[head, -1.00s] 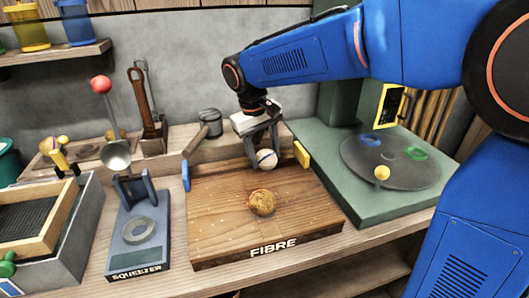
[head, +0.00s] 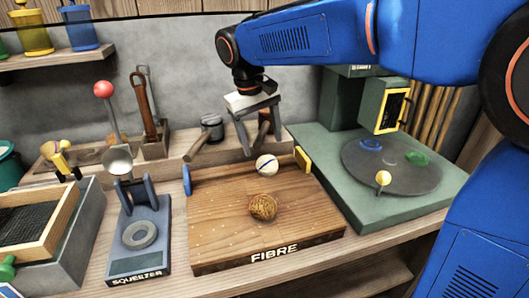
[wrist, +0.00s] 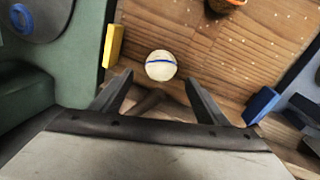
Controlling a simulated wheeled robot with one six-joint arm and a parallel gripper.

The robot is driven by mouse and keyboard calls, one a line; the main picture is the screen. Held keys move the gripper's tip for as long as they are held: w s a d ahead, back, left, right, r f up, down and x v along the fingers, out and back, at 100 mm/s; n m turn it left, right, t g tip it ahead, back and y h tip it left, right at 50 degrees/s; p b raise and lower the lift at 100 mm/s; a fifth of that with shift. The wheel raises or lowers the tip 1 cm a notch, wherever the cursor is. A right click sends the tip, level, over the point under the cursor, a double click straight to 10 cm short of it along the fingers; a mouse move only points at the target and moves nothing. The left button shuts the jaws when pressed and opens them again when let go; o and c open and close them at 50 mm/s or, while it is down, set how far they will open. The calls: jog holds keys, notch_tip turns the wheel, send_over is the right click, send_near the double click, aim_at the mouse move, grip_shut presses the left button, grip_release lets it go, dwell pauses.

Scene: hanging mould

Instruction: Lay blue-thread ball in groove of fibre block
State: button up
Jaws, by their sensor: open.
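The white ball with a blue thread (head: 266,165) rests on the back part of the wooden fibre block (head: 215,225). The ball also shows in the wrist view (wrist: 160,66), with the blue line across it. I cannot make out whether it sits in a groove. My gripper (head: 263,146) is open and empty, with its fingers above and behind the ball. In the wrist view the ball is just beyond the fingertips (wrist: 157,80), clear of both.
A brown, textured ball (head: 263,207) lies mid-block. A yellow tab (head: 302,159) and a blue tab (head: 187,180) stand at the block's sides. The squeezer (head: 140,255) is on the left, a green stand with a round grey plate (head: 350,165) on the right.

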aim_at(259, 163)
jog(key=shift+s+a+r, duration=0.1)
jog(key=shift+a+r, duration=0.05)
jog(key=shift+r, duration=0.75)
jog(key=shift+s+a+r, duration=0.1)
jog(key=shift+a+r, duration=0.05)
jog(key=shift+r, duration=0.7)
jog(key=shift+s+a+r, duration=0.1)
jog(key=shift+a+r, duration=0.05)
jog(key=shift+r, duration=0.75)
